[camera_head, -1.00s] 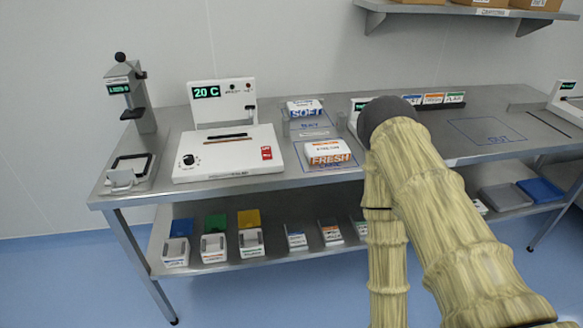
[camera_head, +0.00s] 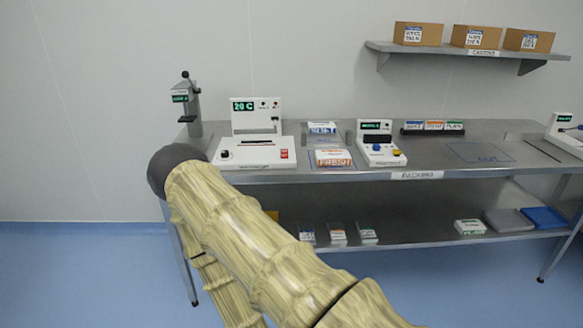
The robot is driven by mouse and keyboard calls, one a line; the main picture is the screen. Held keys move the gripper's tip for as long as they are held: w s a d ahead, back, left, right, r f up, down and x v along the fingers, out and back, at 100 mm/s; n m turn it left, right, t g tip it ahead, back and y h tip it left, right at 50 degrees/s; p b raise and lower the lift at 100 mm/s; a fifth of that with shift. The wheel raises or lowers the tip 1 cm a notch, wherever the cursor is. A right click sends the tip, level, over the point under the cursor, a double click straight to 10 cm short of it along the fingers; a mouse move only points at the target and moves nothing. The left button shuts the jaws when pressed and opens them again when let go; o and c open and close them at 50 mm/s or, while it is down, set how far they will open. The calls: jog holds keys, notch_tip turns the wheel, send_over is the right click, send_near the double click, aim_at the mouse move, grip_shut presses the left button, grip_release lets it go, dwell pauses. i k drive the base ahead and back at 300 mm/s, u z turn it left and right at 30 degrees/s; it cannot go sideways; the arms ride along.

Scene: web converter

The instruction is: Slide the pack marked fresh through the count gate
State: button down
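The pack marked FRESH (camera_head: 334,158), white with orange lettering, lies on the steel bench left of centre. A pack with blue SOFT lettering (camera_head: 323,129) lies just behind it. I cannot tell for sure which thing is the count gate; its label is not readable. A white device (camera_head: 380,144) with a green display and blue and yellow knobs stands right of the packs. Another white device (camera_head: 565,133) with a green display stands at the bench's far right. My gripper is not in view; only my sleeved arm shows, in front of the bench's left end.
A white machine (camera_head: 257,131) reading 20 C stands left of the packs. A small rack of packs (camera_head: 433,126) stands behind. A marked OUT area (camera_head: 480,152) is clear. Cartons (camera_head: 473,37) sit on a wall shelf. The lower shelf (camera_head: 420,234) holds packs and trays.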

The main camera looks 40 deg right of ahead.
aim_at(323, 158)
jog(key=u, duration=0.1)
jog(key=i, duration=1.2)
jog(key=z, duration=0.65)
jog(key=i, duration=1.3)
jog(key=z, duration=1.7)
jog(key=i, duration=0.55)
jog(key=z, duration=0.45)
